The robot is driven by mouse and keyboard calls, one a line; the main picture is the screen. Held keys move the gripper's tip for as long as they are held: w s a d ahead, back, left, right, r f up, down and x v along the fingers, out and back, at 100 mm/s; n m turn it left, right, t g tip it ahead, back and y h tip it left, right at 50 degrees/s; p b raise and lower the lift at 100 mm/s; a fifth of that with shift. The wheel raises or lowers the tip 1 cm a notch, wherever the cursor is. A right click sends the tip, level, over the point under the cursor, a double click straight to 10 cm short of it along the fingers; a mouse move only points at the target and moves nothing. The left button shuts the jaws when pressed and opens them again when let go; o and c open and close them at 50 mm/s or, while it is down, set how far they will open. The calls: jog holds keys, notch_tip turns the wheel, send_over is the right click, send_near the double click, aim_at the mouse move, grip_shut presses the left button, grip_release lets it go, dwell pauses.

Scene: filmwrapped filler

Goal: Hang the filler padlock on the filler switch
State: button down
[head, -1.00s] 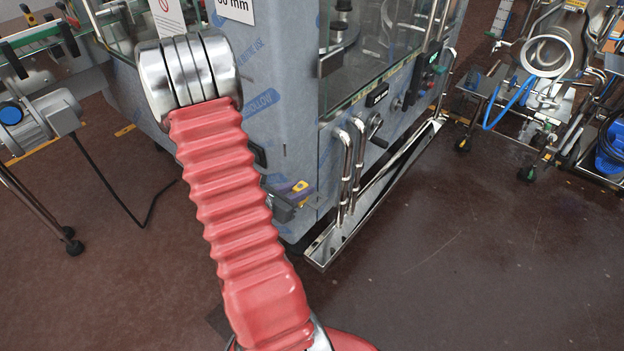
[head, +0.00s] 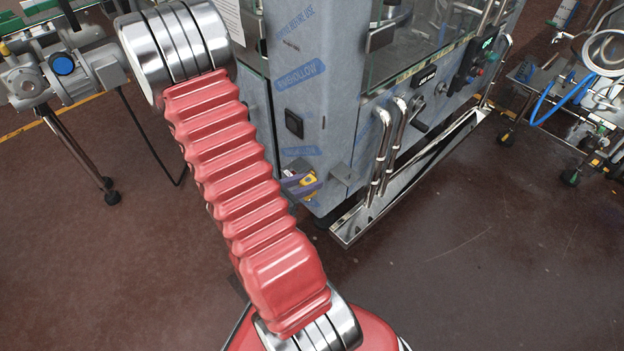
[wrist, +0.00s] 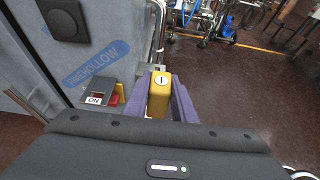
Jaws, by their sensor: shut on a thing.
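The filler padlock is yellow (wrist: 159,94) and sits between the purple fingers of my gripper (wrist: 161,100) in the wrist view. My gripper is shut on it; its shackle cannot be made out. In the head view the padlock (head: 308,180) is a small yellow patch by the machine's corner post. The filler switch (wrist: 96,93) is a grey box with an "ON" label and a red mark, with red and yellow at its right edge. It is on the machine's side, left of the padlock and apart from it in the picture. The fingers hide part of that area.
The film-wrapped filler machine (head: 335,130) stands close by, with a black square fitting (head: 293,123) above my gripper. Bent steel pipes (head: 390,145) and a low steel tray (head: 420,180) lie to the right. Open brown floor (head: 480,270) is at front right.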

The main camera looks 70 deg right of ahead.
dwell(0.4)
jog(key=w+a+r+n+t, duration=0.2)
jog(key=w+a+n+t, duration=0.15)
jog(key=w, duration=0.55)
jog(key=w+a+r+n+t, duration=0.25)
jog(key=w+a+t, duration=0.2)
jog(key=w, duration=0.45)
jog(key=w+a+r+n+t, duration=0.1)
jog(key=w+a+n+t, duration=0.35)
jog(key=w, duration=0.45)
jog(key=w+a+r+n+t+y, duration=0.2)
jog(key=w+a+n+y, duration=0.1)
jog(key=a, duration=0.5)
jog(key=w+a+r+n+t+y, duration=0.1)
jog(key=w+a+r+n+y, duration=0.1)
jog(key=a, duration=0.7)
jog(key=w+a+r+n+t+y, duration=0.2)
jog(key=w+a, duration=0.3)
jog(key=a, duration=0.3)
jog(key=shift+w+a+r+n+t+y, duration=0.15)
jog(key=shift+w+r+n+t+y, duration=0.25)
jog(key=shift+r+n+y, duration=0.45)
